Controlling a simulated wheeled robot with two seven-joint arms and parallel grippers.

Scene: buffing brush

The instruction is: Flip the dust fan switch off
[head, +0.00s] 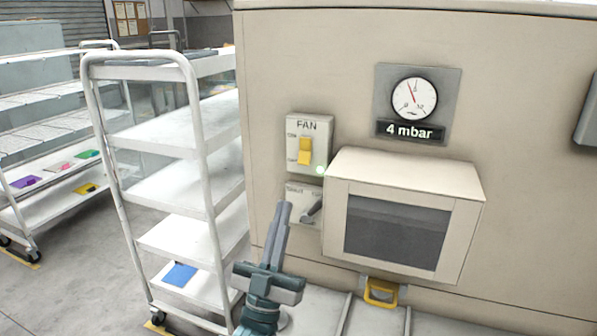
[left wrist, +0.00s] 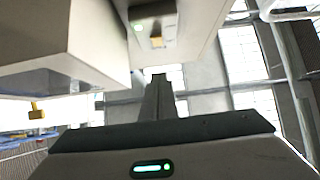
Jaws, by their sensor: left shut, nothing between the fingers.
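The fan switch (head: 305,151) is a yellow toggle on a pale plate marked FAN, on the beige cabinet's front. A green light (head: 320,171) glows at the plate's lower right. In the left wrist view the yellow toggle (left wrist: 157,42) shows near the top, upside down. My left gripper (head: 284,208) is shut and empty, its fingers pointing up, below the fan plate and just left of the lower switch plate in the head view. It also shows in the left wrist view (left wrist: 159,78), apart from the toggle. My right gripper is not in view.
A lower plate with a grey lever (head: 311,212) sits under the fan plate. A box with a dark window (head: 396,232) juts out to the right. A gauge (head: 414,97) reading 4 mbar is above. A white shelf cart (head: 180,190) stands left.

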